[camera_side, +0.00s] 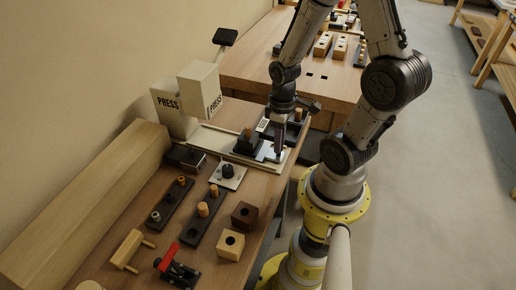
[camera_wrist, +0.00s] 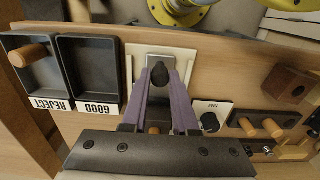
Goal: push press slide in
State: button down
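The press (camera_side: 200,90) is a cream housing with PRESS labels and a black-padded lever at the back left. A pale slide base (camera_side: 215,138) runs from it toward the bench's front edge. On the base sits a dark block (camera_side: 246,146) with a wooden peg upright in it, outside the housing. A metal plate with a black knob (camera_wrist: 158,74) is at the slide's front end. My gripper (camera_wrist: 160,77) points down over this end, its purple fingers on both sides of the knob and seeming to touch it. The wooden peg shows between the fingers (camera_wrist: 153,130), partly hidden by my gripper.
Beside the slide are a black REJECT tray (camera_wrist: 42,84) with a wooden peg and an empty GOOD tray (camera_wrist: 90,75). On the other side are a white plate with a black knob (camera_side: 228,176), peg racks (camera_side: 205,220), wooden blocks (camera_side: 231,245) and a red-handled clamp (camera_side: 175,268).

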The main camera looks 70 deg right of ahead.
aim_at(246, 127)
jog(key=shift+w, duration=1.8)
jog(key=shift+w+t, duration=0.6)
jog(key=shift+w, duration=1.2)
jog(key=shift+w+t, duration=1.1)
jog(key=shift+w, duration=0.6)
jog(key=shift+w+r+t, duration=0.1)
jog(key=shift+w+t, duration=0.6)
jog(key=shift+w, duration=0.3)
